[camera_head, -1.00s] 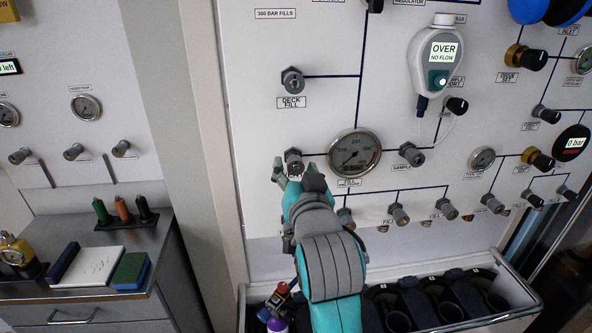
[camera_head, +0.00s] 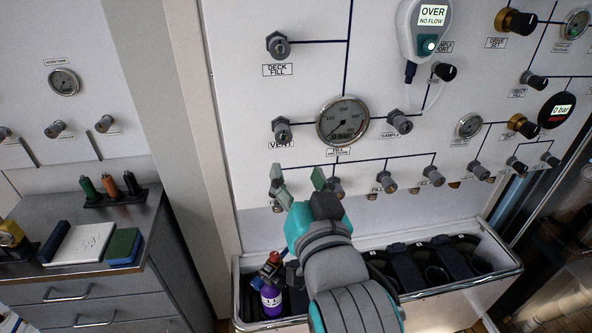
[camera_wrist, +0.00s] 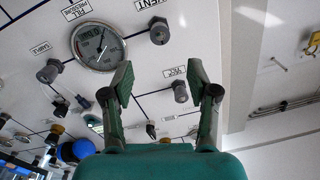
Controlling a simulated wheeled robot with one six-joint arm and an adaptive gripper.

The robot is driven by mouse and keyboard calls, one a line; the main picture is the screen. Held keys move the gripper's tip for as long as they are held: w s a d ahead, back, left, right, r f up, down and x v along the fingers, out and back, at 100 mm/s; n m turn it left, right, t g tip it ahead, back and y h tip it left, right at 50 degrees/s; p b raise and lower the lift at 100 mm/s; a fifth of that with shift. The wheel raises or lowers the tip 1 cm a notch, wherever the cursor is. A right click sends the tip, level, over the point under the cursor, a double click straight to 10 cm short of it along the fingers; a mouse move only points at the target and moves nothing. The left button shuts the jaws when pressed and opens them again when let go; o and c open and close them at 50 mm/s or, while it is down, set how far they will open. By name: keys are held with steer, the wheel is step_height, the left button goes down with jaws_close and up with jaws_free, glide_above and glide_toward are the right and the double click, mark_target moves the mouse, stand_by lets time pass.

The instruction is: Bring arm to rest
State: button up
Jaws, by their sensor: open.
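My gripper (camera_head: 298,184) is open and empty in front of the lower part of the white fill panel (camera_head: 225,50). In the head view its fingers point up toward the panel, below the vent knob (camera_head: 282,130) and the large gauge (camera_head: 343,121). In the wrist view both fingers of my gripper (camera_wrist: 162,88) are spread apart with nothing between them. The vent knob (camera_wrist: 159,32) and the gauge (camera_wrist: 98,46) show beyond them. My turquoise and grey arm reaches up from the bottom of the head view.
A white bin (camera_head: 470,282) with several dark cylinder slots stands below the panel. A purple bottle (camera_head: 271,298) is at its left end, close to my arm. A steel cabinet (camera_head: 90,290) with screwdriver-like handles (camera_head: 112,188) is at the left. A grey meter reading OVER (camera_head: 425,30) hangs above.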

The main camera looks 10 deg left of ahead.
stand_by(0.3)
steer(key=s+d+f+h, duration=0.1)
steer(key=s+d+f, duration=0.35)
steer(key=f, duration=0.45)
steer(key=s+d+f+g+h, duration=0.1)
steer(key=s+d+f, duration=0.2)
steer(key=d+f, duration=0.35)
steer(key=s+d+f+h, duration=0.1)
steer(key=s+d+f, duration=0.2)
steer(key=f, duration=0.7)
steer(key=s+d+f+h, duration=0.1)
steer(key=s+d+f, duration=0.2)
steer(key=s, duration=1)
steer(key=s+d+f+g+h, duration=0.1)
steer(key=s+d+f, duration=0.3)
steer(key=s, duration=0.9)
steer(key=shift+s+d+m+h, duration=0.3)
steer(key=shift+s+d+h, duration=0.1)
steer(key=shift+d, duration=0.3)
steer(key=shift+f, duration=0.1)
